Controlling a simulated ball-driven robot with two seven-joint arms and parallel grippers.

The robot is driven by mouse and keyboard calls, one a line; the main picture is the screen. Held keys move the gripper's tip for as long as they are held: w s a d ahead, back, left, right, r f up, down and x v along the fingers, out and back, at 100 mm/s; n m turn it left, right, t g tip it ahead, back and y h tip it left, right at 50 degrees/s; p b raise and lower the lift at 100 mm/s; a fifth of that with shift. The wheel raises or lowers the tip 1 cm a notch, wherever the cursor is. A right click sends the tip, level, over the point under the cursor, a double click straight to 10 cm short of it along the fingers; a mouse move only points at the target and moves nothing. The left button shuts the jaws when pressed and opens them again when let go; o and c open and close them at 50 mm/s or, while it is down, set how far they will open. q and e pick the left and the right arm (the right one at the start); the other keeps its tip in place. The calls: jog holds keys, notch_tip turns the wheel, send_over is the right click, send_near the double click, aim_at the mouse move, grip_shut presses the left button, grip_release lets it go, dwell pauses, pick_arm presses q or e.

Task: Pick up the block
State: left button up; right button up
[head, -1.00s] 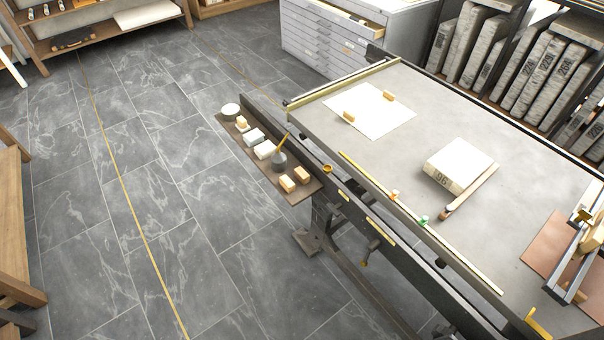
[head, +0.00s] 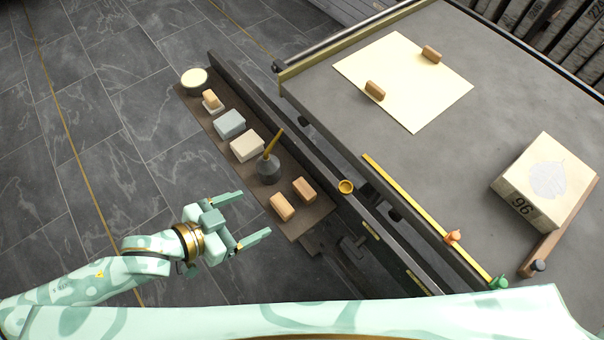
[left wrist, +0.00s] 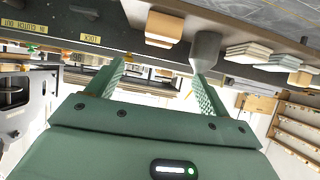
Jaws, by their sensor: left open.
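Two small tan wooden blocks lie side by side at the near end of the brown side shelf in the head view: a left block (head: 282,207) and a right block (head: 304,188). My left gripper (head: 257,213) is open and empty, with its fingers pointing toward the left block and a gap between them. In the left wrist view, a tan block (left wrist: 164,28) shows beyond the open fingers (left wrist: 158,75). A large pale stone block marked 96 (head: 531,192) sits on the table. My right gripper is not in view.
The grey table (head: 440,135) bears a cream sheet (head: 405,80). Floor left of the shelf is clear.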

aim_at(299, 192)
pick_arm(q)
jog(key=b+x, duration=0.3)
jog(key=x, duration=0.7)
jog(key=shift+b, duration=0.3)
jog(key=shift+w+d, duration=0.15)
jog(key=b+x, duration=0.3)
jog(key=x, duration=0.1)
jog(key=shift+w+d+f, duration=0.1)
jog(key=shift+d+f, duration=0.05)
jog(key=shift+d, duration=0.2)
jog(key=shift+w+d, duration=0.2)
jog(key=shift+d, duration=0.05)
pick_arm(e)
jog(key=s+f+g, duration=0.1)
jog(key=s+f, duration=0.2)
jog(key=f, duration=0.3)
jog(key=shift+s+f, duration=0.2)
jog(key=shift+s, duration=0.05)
pick_arm(q)
jog(key=shift+c, duration=0.3)
jog(key=c, duration=1)
